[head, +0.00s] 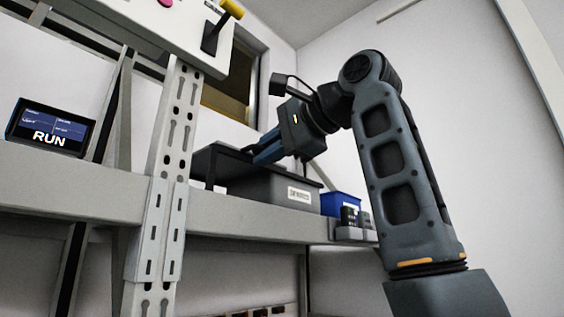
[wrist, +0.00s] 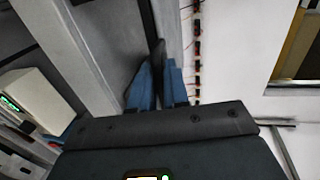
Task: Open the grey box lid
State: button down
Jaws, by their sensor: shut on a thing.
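The grey box (head: 268,188) stands on the shelf right of the upright, with a white label on its front. A dark, flat lid (head: 222,160) shows at its upper left; how far it stands open I cannot tell. My gripper (head: 262,155) reaches in from the right above the box, its blue fingers at the lid's edge. In the wrist view my gripper (wrist: 157,78) is shut on a thin dark piece (wrist: 155,58) between the blue fingertips, which looks like part of the lid. The box's inside is hidden.
A blue bin (head: 341,204) and small dark items (head: 350,216) stand right of the box. A perforated metal upright (head: 172,170) rises left of it. A screen reading RUN (head: 50,128) stands on the shelf's left part. A panel with a yellow-tipped lever (head: 219,27) hangs above.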

jog(key=shift+f, duration=0.1)
jog(key=c, duration=1.3)
grip_release()
jog(key=shift+c, duration=0.2)
jog(key=b+v, duration=0.2)
jog(key=v, duration=0.5)
jog(key=shift+s+d, duration=0.2)
jog(key=shift+d, duration=0.05)
